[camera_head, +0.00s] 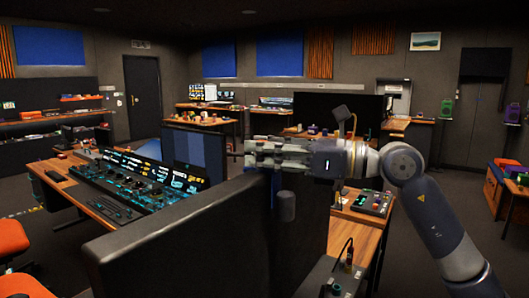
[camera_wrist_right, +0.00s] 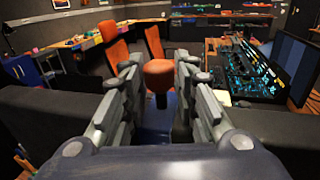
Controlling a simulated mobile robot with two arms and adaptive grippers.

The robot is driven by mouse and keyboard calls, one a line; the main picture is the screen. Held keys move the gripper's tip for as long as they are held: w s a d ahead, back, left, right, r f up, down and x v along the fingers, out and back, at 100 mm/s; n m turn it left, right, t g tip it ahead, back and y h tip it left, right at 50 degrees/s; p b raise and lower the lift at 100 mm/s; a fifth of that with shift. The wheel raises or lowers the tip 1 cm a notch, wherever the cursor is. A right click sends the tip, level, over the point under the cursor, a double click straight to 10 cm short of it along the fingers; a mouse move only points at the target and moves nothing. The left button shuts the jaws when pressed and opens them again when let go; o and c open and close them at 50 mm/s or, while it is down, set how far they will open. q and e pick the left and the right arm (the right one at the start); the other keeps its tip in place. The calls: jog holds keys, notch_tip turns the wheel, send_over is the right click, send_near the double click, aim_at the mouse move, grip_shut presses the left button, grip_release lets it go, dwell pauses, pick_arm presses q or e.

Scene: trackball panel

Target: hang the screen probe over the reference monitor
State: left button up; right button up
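A large dark panel (camera_head: 165,228), which looks like the reference monitor, fills the foreground of the head view. My right gripper (camera_head: 255,154) is level above its top edge, pointing left. A small dark grey cylinder (camera_head: 287,206), apparently part of the screen probe, hangs against the panel's right-hand face below the gripper. A thin dark strap or cord seems to run up from it. My left gripper is not in view.
A lit mixing console (camera_head: 135,185) with a dark blue screen (camera_head: 200,150) stands behind and left of the panel. A wooden desk with a control box (camera_head: 368,203) is at the right. Orange chairs (camera_head: 12,240) stand at far left.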

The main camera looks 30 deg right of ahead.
jog(key=shift+o, duration=0.9)
jog(key=v, duration=1.2)
